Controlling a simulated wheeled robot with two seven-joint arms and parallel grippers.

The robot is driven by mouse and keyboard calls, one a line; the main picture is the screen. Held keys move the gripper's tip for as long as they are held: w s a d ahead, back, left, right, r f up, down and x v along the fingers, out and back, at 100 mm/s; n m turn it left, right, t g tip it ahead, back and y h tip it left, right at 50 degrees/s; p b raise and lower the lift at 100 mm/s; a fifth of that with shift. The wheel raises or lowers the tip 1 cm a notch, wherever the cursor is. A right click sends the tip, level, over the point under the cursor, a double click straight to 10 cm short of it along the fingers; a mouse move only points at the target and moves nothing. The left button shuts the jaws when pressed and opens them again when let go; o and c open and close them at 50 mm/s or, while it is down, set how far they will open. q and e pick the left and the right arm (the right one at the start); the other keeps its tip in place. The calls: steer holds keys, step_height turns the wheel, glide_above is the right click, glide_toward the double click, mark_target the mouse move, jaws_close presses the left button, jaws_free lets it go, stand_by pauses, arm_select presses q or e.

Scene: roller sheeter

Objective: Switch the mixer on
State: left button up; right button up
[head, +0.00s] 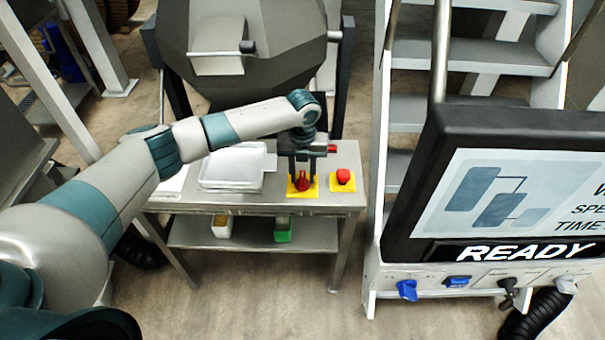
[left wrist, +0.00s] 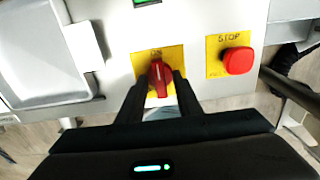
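The mixer (head: 245,45) is a large grey drum behind the steel table. A red rotary switch (head: 303,182) on a yellow plate sits on the table top; it also shows in the left wrist view (left wrist: 159,75). My left gripper (head: 302,180) points down over the switch, with one finger on each side of the red knob. In the left wrist view the fingers (left wrist: 160,88) stand apart around the knob, and I cannot tell whether they press on it. A red STOP button (left wrist: 238,61) on a yellow plate is just right of the switch. My right gripper is not in view.
A steel table (head: 340,202) carries a light tray (head: 232,170) left of the switch. A lower shelf holds small containers (head: 283,230). A stepped ladder (head: 405,115) and a screen reading READY (head: 525,200) stand at the right.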

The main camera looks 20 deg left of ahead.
mark_target(303, 179)
arm_select(q)
step_height(303, 179, up, 17)
steer(key=b, duration=0.4)
steer(key=shift+r, duration=0.2)
steer(key=shift+f, duration=0.1)
stand_by(0.8)
